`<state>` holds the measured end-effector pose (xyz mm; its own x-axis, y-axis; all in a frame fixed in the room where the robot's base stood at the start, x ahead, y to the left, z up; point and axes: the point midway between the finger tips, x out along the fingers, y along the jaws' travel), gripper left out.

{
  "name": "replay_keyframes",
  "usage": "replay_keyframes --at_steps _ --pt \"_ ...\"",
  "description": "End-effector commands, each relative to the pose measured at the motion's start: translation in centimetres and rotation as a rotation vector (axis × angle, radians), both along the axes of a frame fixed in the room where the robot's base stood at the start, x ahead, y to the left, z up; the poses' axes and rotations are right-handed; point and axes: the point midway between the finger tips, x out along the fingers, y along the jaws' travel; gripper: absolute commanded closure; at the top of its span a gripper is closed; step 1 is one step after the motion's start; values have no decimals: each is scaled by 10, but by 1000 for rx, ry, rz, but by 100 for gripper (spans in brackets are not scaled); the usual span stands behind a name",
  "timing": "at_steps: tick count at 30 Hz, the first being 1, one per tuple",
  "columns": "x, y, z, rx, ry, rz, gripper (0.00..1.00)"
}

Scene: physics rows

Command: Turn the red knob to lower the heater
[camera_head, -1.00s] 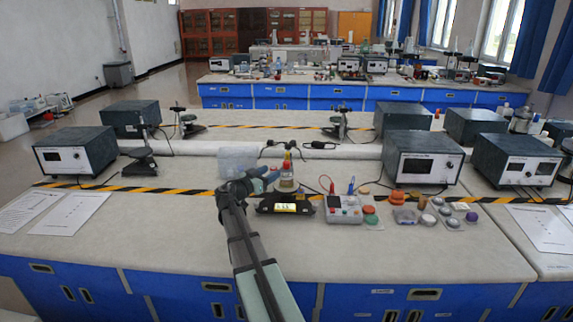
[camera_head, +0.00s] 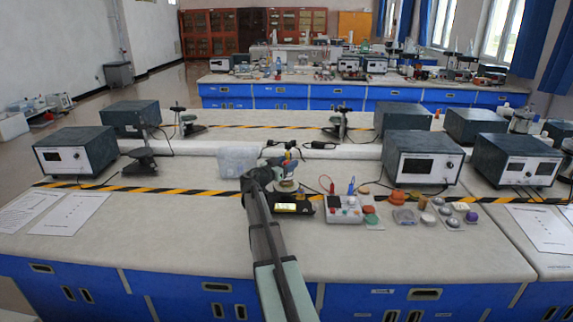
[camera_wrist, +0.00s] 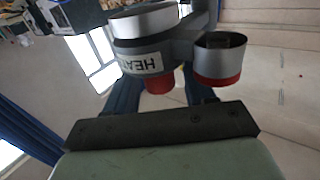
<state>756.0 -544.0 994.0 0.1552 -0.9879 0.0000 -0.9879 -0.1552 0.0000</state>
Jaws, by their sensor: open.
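In the wrist view, a small red knob (camera_wrist: 158,84) projects from a grey round part (camera_wrist: 150,58) labelled "HEAT", which appears upside down. My gripper (camera_wrist: 161,88) is open, with dark fingers on either side of the knob. Whether they touch it is unclear. In the head view, my gripper (camera_head: 277,163) is at a small apparatus (camera_head: 287,184) behind a black unit with a lit display (camera_head: 292,205). The red knob cannot be told apart there.
A second silver cylinder with a red base (camera_wrist: 218,60) stands right of the knob in the wrist view. In the head view, a clear box (camera_head: 236,162) is left of my gripper. A white control box (camera_head: 342,212) and small coloured items sit to the right.

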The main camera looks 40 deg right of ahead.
Motion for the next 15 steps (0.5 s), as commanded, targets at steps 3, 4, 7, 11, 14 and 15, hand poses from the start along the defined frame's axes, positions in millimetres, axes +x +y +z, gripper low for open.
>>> replay_keyframes --at_steps 3,4,7,11,14,15 --pt "0 0 0 0 0 0 46" --pt "0 0 0 0 0 0 49" --pt "0 0 0 0 0 0 58" --pt "0 0 0 0 0 0 71" --pt "0 1 0 0 0 0 80" --pt "0 0 0 0 0 0 84"
